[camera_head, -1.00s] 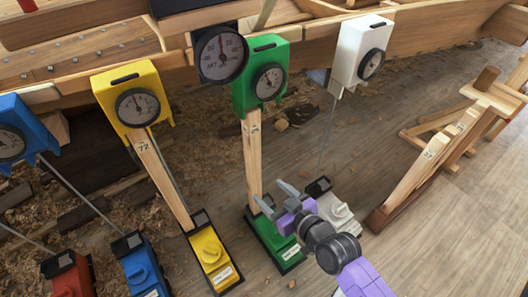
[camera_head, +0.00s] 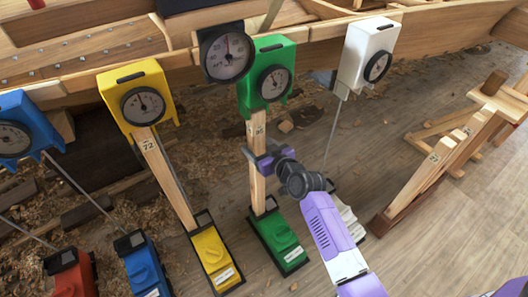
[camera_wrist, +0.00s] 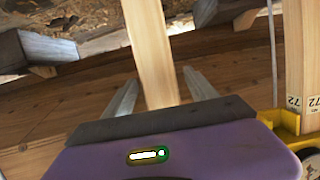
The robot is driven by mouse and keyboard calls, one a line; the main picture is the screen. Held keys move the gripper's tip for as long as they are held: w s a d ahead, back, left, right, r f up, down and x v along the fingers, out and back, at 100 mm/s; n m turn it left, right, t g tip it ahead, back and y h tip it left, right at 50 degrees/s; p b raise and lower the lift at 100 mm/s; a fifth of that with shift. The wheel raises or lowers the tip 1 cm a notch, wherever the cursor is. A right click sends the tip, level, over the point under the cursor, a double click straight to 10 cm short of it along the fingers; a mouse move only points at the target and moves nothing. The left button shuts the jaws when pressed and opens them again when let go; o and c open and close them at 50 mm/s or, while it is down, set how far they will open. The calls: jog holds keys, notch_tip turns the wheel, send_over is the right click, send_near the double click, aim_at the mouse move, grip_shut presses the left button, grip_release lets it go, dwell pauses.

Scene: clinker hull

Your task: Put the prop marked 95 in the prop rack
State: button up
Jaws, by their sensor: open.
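A light wooden prop (camera_head: 257,185) stands upright between a green dial box (camera_head: 268,78) above and a green foot (camera_head: 281,243) below. Its small mark looks like 95 but is hard to read. My gripper (camera_head: 262,160) is at the middle of this prop. In the wrist view the prop (camera_wrist: 150,50) runs between the two spread fingers (camera_wrist: 160,90), with visible gaps, so the jaws are open around it. The prop rack (camera_head: 408,200) stands on the floor at the right, with marked wooden props in it.
A prop marked 72 (camera_head: 165,178) stands left between yellow parts; it also shows in the wrist view (camera_wrist: 298,65). A white dial box (camera_head: 363,52) hangs right of the green one, its foot partly behind my arm. Clear floor (camera_head: 400,260) lies around the rack.

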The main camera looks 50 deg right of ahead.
jog(key=shift+w+d+f, duration=0.15)
jog(key=shift+w, duration=0.45)
grip_shut()
jog(key=shift+r+p, duration=0.3)
jog(key=shift+r, duration=0.3)
jog(key=shift+s, duration=0.1)
dwell(0.4)
jog(key=shift+s+a, duration=0.35)
jog(key=shift+s, duration=0.9)
jog(key=shift+s+a, duration=0.4)
jog(key=shift+s, duration=0.85)
jog(key=shift+s+a, duration=0.35)
jog(key=shift+s, duration=0.9)
